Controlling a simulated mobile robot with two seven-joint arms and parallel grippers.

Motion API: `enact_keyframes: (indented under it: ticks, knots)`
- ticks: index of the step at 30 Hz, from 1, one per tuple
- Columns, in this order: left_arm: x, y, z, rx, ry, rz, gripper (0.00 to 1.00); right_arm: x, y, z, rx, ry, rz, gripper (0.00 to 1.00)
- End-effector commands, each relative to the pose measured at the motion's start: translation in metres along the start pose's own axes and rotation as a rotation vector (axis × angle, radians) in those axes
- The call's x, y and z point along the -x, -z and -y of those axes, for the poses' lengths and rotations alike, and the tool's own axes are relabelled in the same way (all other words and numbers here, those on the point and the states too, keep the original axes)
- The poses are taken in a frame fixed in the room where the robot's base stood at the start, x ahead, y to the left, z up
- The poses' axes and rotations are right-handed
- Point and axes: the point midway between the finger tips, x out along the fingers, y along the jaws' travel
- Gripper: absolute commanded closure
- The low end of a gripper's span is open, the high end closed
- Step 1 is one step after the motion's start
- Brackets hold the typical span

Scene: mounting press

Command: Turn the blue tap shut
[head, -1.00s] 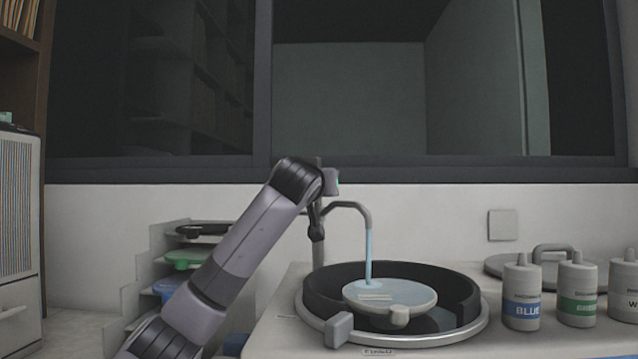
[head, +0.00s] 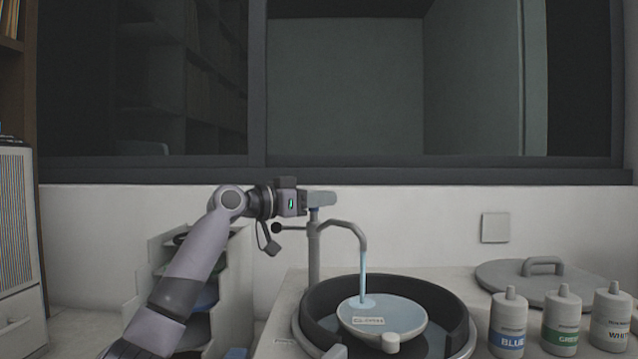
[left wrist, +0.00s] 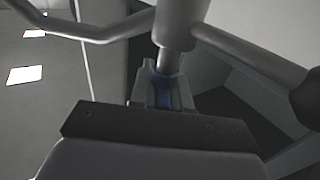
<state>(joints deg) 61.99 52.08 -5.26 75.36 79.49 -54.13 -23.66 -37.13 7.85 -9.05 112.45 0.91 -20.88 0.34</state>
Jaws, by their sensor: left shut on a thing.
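The grey tap (head: 314,248) stands behind the sink, and its curved spout lets a pale blue stream of water (head: 363,278) fall into a bowl. The tap's blue part (left wrist: 160,98) shows between my fingers in the left wrist view, with a blue ring at the grey stem. My left gripper (head: 318,198) comes from the left, roughly level, at the top of the tap post and is shut on the blue tap. It also shows in the left wrist view (left wrist: 163,95). The fingers hide most of the blue handle. My right gripper is out of view.
A bowl labelled CLOTH (head: 385,318) sits in the dark round sink (head: 445,305). A dark-knobbed lever (head: 277,227) sticks out left of the post. A round lid (head: 545,275) and paint bottles (head: 507,330) stand at the right. A stepped rack (head: 235,275) stands left.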

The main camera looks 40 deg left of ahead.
Motion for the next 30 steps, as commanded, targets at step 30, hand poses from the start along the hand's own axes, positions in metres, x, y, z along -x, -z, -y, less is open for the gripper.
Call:
enact_keyframes:
  ticks: [30]
  knots:
    - [-0.001, -0.006, -0.011, 0.006, -0.575, 0.017, 1.0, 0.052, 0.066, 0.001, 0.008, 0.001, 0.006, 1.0]
